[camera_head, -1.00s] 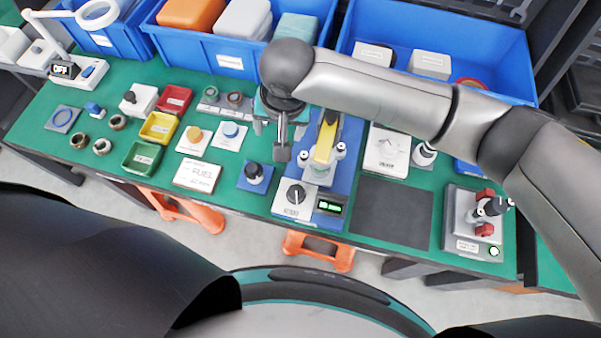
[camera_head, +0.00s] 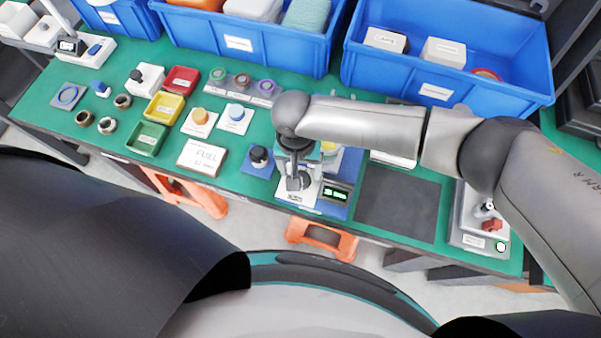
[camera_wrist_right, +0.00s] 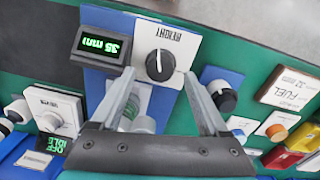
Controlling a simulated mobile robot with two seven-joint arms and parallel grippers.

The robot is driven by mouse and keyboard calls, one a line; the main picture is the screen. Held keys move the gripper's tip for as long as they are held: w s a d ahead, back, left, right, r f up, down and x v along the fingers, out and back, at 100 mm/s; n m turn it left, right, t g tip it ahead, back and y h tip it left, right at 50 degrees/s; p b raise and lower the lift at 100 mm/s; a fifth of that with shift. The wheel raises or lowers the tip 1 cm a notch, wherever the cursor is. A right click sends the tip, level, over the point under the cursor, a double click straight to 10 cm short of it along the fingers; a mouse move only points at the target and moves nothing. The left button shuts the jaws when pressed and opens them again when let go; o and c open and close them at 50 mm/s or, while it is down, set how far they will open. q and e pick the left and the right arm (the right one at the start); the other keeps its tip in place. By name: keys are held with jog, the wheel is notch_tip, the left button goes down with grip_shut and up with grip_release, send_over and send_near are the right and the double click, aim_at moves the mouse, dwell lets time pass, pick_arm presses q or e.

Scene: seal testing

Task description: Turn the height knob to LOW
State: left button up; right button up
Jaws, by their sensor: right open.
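The height knob (camera_wrist_right: 160,65) is a round black knob with a pale pointer line on a white plate (camera_wrist_right: 182,45) labelled HEIGHT, upside down in the right wrist view. A small black display (camera_wrist_right: 100,46) beside the plate shows green digits that look like 35 mm. My right gripper (camera_wrist_right: 158,76) is open, its two fingers on either side of the knob in this view; I cannot tell whether they touch it. In the head view my right gripper (camera_head: 297,182) hangs over the plate and hides the knob. My left gripper is not in view.
A small blue base with a black knob (camera_head: 259,157) stands close left of the gripper. A FUEL box (camera_head: 201,157) lies further left. A dark mat (camera_head: 398,206) lies to the right, clear. Blue bins (camera_head: 447,76) line the back.

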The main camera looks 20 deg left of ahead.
jog(key=shift+f, duration=1.3)
jog(key=shift+c, duration=0.2)
grip_shut()
